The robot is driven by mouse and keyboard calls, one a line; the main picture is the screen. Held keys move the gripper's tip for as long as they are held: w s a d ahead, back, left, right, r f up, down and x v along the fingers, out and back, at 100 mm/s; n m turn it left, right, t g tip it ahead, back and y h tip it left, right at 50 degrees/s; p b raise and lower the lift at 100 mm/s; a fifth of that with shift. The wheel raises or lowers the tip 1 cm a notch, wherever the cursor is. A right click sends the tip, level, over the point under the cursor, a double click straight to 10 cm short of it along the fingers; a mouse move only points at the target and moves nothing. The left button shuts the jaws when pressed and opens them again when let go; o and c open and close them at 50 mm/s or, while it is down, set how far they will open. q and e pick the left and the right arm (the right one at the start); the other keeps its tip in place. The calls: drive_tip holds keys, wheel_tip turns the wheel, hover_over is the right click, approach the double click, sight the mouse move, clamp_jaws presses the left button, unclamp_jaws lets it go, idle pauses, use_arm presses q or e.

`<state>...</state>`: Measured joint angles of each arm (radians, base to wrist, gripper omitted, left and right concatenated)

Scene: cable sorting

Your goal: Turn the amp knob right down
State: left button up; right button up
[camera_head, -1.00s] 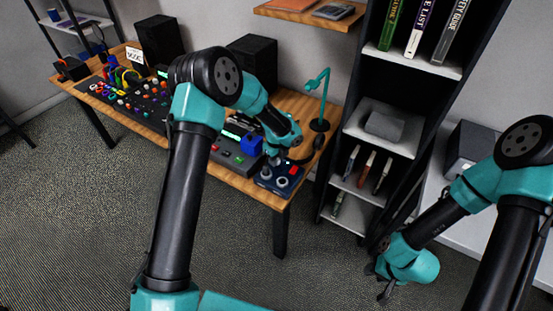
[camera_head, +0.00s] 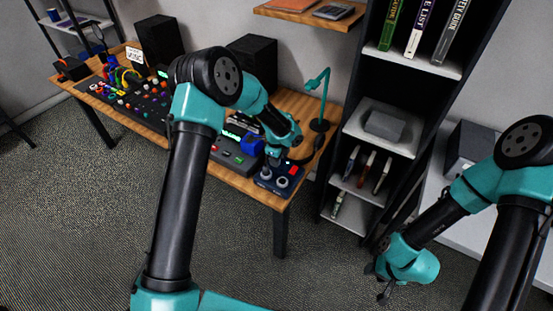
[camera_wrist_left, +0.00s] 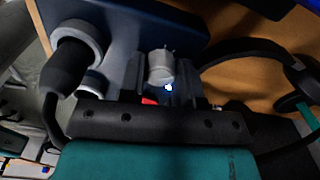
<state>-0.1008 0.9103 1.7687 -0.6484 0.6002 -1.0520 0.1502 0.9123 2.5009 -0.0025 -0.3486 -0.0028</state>
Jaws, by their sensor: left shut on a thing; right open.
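The amp is a dark navy box (camera_head: 272,187) with a red patch and two grey rings, at the right front end of the wooden desk. It also fills the upper left of the left wrist view (camera_wrist_left: 120,28). A silver knob (camera_wrist_left: 160,68) with a pale top stands on it, between the fingers of my left gripper (camera_wrist_left: 162,82). In the head view my left gripper (camera_head: 275,157) is low over the amp's back edge, shut on the knob; its own arm partly hides this. My right gripper (camera_head: 383,288) is open and empty, low in front of the shelf unit.
A black plug (camera_wrist_left: 70,62) sits in a grey ring beside the knob. Headphones (camera_wrist_left: 240,50) and a teal desk lamp (camera_head: 319,100) are close to the amp. A mixer with coloured knobs (camera_head: 130,95) and black speakers (camera_head: 253,60) stand further left. The floor in front is clear.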

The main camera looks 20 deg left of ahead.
use_arm(q)
drive_tip(key=n, duration=1.1)
drive_tip(key=shift+n, duration=0.4)
drive_tip(key=o, duration=0.9)
wheel_tip(320, 180, up, 18)
drive_tip(key=shift+f, duration=0.25)
idle(0.6)
